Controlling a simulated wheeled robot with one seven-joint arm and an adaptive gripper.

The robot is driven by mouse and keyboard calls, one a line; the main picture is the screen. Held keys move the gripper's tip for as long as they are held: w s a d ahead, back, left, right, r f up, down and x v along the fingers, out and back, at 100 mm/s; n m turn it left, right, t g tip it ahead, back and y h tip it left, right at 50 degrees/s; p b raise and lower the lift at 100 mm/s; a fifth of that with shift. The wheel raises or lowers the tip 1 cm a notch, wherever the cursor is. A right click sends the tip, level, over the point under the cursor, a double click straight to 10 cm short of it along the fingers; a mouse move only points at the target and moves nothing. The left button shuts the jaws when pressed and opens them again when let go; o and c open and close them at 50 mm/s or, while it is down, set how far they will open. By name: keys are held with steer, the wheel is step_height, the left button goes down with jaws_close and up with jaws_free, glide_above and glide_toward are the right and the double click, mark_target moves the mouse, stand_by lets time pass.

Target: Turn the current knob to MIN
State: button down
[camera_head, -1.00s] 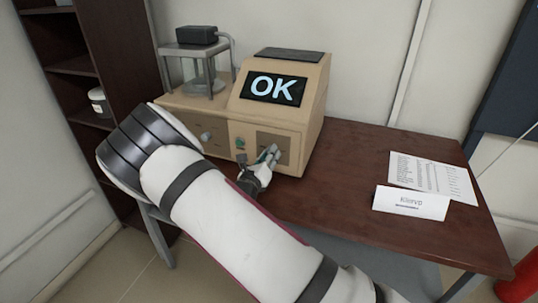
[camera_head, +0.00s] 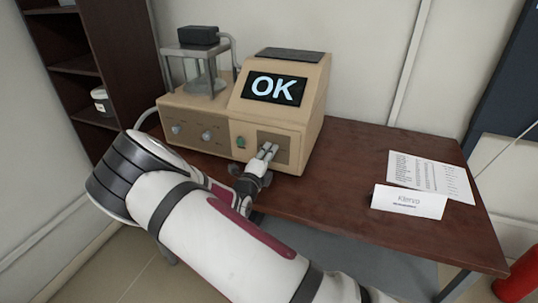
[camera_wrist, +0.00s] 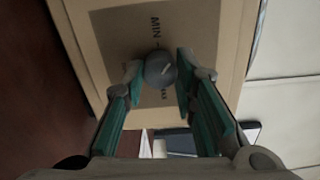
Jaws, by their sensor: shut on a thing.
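A round grey knob (camera_wrist: 160,68) with a short white mark sits on a darker panel (camera_wrist: 118,32) of the tan machine (camera_head: 226,113). In the wrist view, MIN is printed on one side of the knob and MAX, partly hidden, on the other. The white mark lies slantwise. My gripper (camera_wrist: 158,76) is shut on the knob, one finger on each side. In the head view my gripper (camera_head: 268,152) is at the lower right panel of the machine and hides the knob. No label naming the knob is readable.
The machine's screen (camera_head: 275,88) reads OK. Left of the panel are a green button (camera_head: 241,142) and two small knobs (camera_head: 207,136) (camera_head: 176,129). A glass-walled chamber (camera_head: 200,70) stands behind. A name card (camera_head: 409,202) and paper (camera_head: 430,175) lie right; the middle table is clear.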

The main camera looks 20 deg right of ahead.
steer(key=shift+n, duration=3.9)
steer(key=c, duration=1.3)
jaws_free()
steer(key=v, duration=1.2)
